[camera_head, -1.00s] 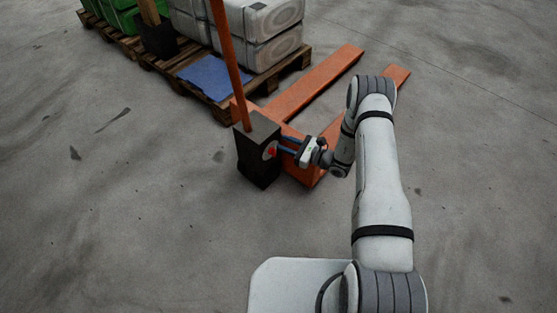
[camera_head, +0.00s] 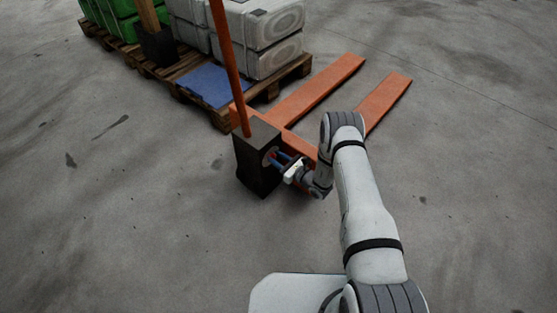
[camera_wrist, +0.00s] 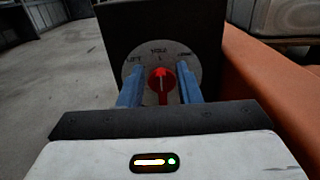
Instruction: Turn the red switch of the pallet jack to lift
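The pallet jack has orange forks (camera_head: 318,88) and a dark box (camera_head: 258,165) at the foot of its orange handle. On the box face is a round grey dial (camera_wrist: 186,58) marked LIFT at left, HOLD at top and a partly hidden word at right. In the head view the gripper (camera_head: 279,158) is at the box's right face.
The orange frame (camera_wrist: 262,85) runs close to the right of my gripper. The floor left of the box is clear.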

